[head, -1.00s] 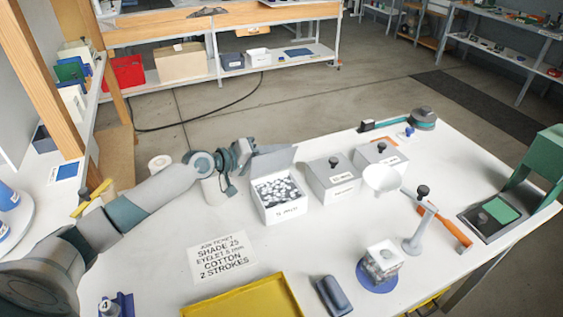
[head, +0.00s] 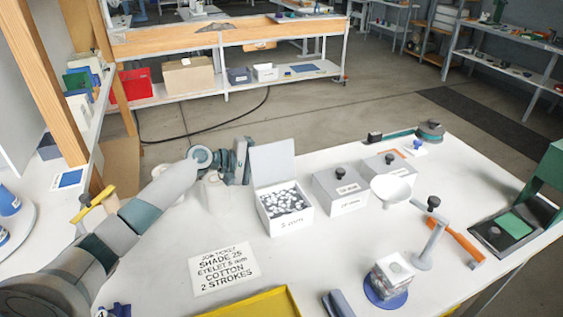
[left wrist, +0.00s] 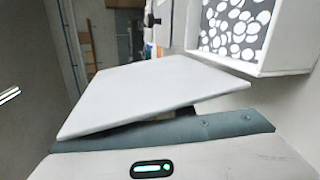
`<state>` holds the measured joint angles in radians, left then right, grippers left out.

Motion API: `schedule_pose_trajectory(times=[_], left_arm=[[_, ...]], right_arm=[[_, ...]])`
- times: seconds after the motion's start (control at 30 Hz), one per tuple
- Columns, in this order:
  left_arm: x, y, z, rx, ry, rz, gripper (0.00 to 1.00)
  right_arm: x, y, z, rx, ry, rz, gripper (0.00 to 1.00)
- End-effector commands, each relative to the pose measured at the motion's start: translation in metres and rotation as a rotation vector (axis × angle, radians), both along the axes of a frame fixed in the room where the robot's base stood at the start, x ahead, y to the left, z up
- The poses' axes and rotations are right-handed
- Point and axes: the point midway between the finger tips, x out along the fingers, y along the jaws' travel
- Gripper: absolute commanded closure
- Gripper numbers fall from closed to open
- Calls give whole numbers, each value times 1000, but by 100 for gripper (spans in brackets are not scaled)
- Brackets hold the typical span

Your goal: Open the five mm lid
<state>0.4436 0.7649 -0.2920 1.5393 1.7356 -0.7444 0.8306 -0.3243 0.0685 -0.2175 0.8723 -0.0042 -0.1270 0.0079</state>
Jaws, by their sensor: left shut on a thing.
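The 5 mm box (head: 283,221) is white, with a partly legible label on its front, and holds many pale eyelets (head: 285,199). Its grey lid (head: 272,163) stands raised at the box's back edge, leaving the inside exposed. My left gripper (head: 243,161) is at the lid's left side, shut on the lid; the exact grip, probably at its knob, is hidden. In the left wrist view the lid (left wrist: 150,92) spans the middle, close to the gripper, with the open box (left wrist: 275,62) at upper right. My right gripper is not in view.
Two closed grey boxes with dark knobs, a nearer one (head: 341,190) and a farther one (head: 388,172), stand to the right. A white funnel (head: 391,188), a job ticket (head: 223,268), a yellow tray (head: 262,304) and a green press (head: 545,185) are also on the table.

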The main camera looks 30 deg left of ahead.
Motion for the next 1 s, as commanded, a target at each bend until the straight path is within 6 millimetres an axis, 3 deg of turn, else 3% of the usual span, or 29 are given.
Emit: schedule_pose_trajectory(times=[0.27,0.3,0.37,0.4,0.77,1.0], left_arm=[[0,1,0,0,-1,2,100],[0,1,0,1,-2,2,75],[0,1,0,1,-2,2,61],[0,1,0,1,-2,2,59],[0,0,2,2,-1,0,59],[0,1,20,2,-3,0,59]], right_arm=[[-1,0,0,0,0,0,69],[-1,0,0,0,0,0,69],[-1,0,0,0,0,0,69],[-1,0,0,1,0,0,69],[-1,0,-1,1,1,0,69],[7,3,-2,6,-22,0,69]])
